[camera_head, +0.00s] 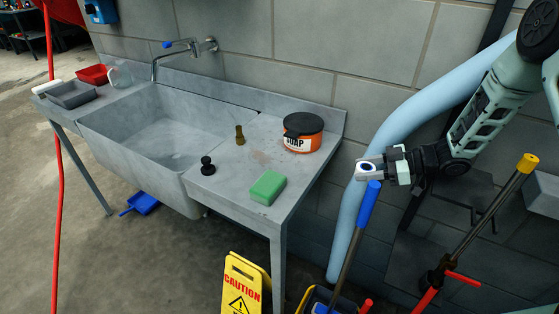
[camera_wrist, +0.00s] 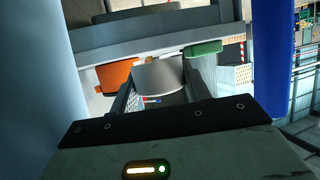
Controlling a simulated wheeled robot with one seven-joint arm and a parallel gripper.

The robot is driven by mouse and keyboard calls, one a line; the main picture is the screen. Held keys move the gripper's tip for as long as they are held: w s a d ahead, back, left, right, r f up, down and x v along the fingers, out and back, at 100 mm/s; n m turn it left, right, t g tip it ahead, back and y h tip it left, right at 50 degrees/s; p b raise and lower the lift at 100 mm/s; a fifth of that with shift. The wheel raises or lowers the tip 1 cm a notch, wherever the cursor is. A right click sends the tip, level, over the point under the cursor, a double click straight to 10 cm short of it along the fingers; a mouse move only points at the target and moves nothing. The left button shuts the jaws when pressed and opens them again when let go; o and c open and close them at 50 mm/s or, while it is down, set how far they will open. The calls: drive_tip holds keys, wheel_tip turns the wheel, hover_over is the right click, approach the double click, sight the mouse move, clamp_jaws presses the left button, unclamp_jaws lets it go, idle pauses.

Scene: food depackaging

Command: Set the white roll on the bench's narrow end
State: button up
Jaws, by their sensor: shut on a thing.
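The white roll (camera_head: 361,173) is in my gripper (camera_head: 372,170), to the right of the bench (camera_head: 228,180) and clear of it. Its dark round hole faces the head camera. In the wrist view the pale roll (camera_wrist: 160,74) sits between the two dark fingers of my gripper (camera_wrist: 160,88), which is shut on it. The grey bench has a sink basin at its middle and a flat worktop at its right. In the wrist view the bench edge (camera_wrist: 150,46) passes behind the roll.
An orange soap tub (camera_head: 303,133), green sponge (camera_head: 267,187), black stopper (camera_head: 207,166) and brown bottle (camera_head: 239,135) stand on the worktop. Trays (camera_head: 72,95) lie at the far left end. A pale blue pipe (camera_head: 412,118), blue-handled pole (camera_head: 368,207) and caution sign (camera_head: 243,286) stand nearby.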

drive_tip(key=b, duration=0.4)
approach(281, 166)
drive_tip(key=a, duration=0.1)
drive_tip(key=w+a, duration=0.1)
drive_tip(key=a, duration=0.3)
drive_tip(key=shift+w+a+r, duration=0.2)
drive_tip(key=shift+w, duration=0.2)
drive_tip(key=a, duration=0.2)
drive_tip(key=w+a+b, duration=0.1)
drive_tip(key=a, duration=0.1)
drive_tip(key=shift+w+f, duration=0.1)
drive_tip(key=shift+f, duration=0.05)
drive_tip(key=shift+d+f+b, duration=0.25)
drive_tip(key=shift+f+b, duration=0.45)
drive_tip(key=shift+b, duration=0.15)
drive_tip(key=shift+r, duration=0.15)
drive_tip(key=o, duration=0.9)
drive_tip(key=shift+o, duration=0.2)
